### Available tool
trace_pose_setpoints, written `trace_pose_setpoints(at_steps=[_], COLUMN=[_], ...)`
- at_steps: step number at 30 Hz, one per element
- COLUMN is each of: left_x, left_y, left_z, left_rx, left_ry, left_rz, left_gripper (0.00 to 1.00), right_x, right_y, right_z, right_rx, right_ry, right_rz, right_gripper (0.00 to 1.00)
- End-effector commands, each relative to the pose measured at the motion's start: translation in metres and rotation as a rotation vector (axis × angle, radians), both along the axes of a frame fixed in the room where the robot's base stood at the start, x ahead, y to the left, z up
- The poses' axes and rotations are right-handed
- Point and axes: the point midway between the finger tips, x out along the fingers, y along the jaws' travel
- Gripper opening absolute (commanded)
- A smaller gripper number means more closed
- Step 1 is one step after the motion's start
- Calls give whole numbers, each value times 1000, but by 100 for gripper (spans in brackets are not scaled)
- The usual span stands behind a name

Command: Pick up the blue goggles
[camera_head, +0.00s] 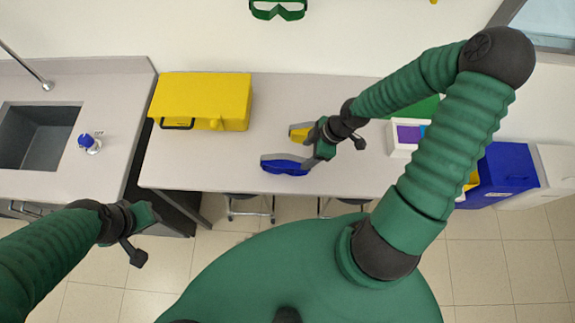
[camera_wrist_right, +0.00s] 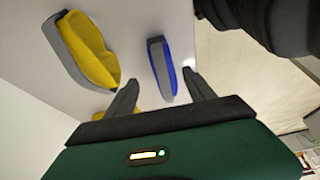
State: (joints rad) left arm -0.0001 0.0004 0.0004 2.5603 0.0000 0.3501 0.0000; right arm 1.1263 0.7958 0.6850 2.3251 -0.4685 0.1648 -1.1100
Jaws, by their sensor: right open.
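The blue goggles (camera_head: 285,166) lie on the light table near its front edge in the head view. In the right wrist view the blue goggles (camera_wrist_right: 164,70) show as a narrow blue and grey shape between the fingers. My right gripper (camera_head: 318,153) is just to the right of the goggles. Its jaws are open, also in the wrist view (camera_wrist_right: 163,82), and hold nothing that I can see. Whether a finger touches the goggles I cannot tell. My left gripper (camera_head: 148,212) is at the left, in front of the table, away from the goggles; its jaws are unclear.
Yellow goggles (camera_wrist_right: 92,48) lie close by, also in the head view (camera_head: 298,134). A yellow case (camera_head: 205,98) stands at the table's back left. A white box (camera_head: 402,150) and a blue bin (camera_head: 508,172) are at right. A sink (camera_head: 42,135) is at left.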

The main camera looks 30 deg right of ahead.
Motion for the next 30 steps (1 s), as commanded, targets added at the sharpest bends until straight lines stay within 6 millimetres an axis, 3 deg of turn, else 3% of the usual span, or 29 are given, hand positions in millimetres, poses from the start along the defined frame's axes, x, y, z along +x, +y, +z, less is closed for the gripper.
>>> trace_pose_setpoints(at_steps=[3, 10, 16, 24, 30], left_x=[0, 0, 0, 0, 0], left_y=[0, 0, 0, 0, 0], left_z=[-4, 0, 10, 9, 9], left_rx=[0, 0, 0, 0, 0], left_ry=[-1, -1, -1, -1, -1], left_rz=[0, 0, 1, 0, 0], left_gripper=[36, 36, 36, 36, 36], right_x=[5, 10, 18, 20, 19], right_y=[12, 21, 30, 31, 32], right_z=[-26, -48, -82, -90, -89], right_rx=[0, -2, 2, -2, -3], right_ry=[4, 2, 5, 1, 2], right_rz=[3, 0, -1, -2, -2], right_gripper=[63, 63, 63, 63, 38])
